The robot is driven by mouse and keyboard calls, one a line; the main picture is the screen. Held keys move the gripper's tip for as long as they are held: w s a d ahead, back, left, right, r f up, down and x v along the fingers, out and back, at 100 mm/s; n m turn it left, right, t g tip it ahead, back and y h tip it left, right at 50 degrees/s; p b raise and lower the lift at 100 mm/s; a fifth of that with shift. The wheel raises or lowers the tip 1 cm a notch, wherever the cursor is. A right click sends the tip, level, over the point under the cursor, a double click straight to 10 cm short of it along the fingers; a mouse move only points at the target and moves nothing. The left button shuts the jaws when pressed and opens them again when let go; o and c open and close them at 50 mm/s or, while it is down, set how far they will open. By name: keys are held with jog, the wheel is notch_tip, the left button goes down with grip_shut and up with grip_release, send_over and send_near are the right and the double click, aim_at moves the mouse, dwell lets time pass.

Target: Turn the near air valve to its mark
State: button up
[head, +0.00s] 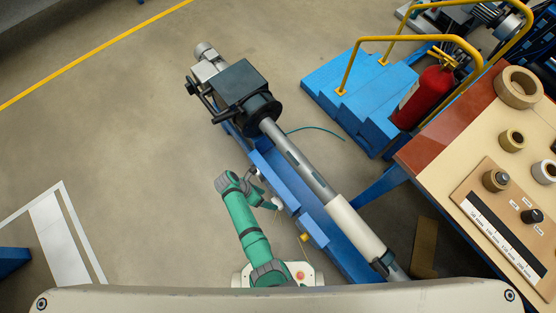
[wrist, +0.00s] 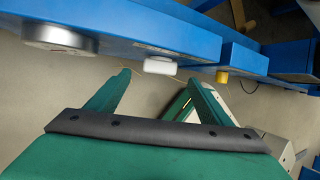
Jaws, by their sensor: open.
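The winder's blue beam (head: 283,182) runs diagonally across the head view. In the wrist view, a white handle (wrist: 160,66) and a yellow knob (wrist: 222,77) sit on the side of this beam (wrist: 130,35). The yellow knob also shows in the head view (head: 304,237). I cannot tell for certain which fitting is the near air valve, and no mark is readable. My gripper (wrist: 158,84) is open and empty, with its green fingers spread below the white handle. It appears apart from the handle. In the head view my gripper is small beside the beam.
A silver round fitting (wrist: 60,35) is on the beam at the left. A grey shaft with a white sleeve (head: 355,226) lies above the beam. Blue steps (head: 345,90), a red extinguisher (head: 424,97) and a control table (head: 480,130) stand right. Floor left of my arm is clear.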

aim_at(275, 203)
jog(key=x, duration=0.6)
jog(key=shift+s+f, duration=0.1)
jog(key=shift+f, duration=0.3)
jog(key=shift+d+f, duration=0.4)
jog(key=shift+f, duration=0.1)
jog(key=shift+c, duration=0.5)
jog(key=c, duration=0.9)
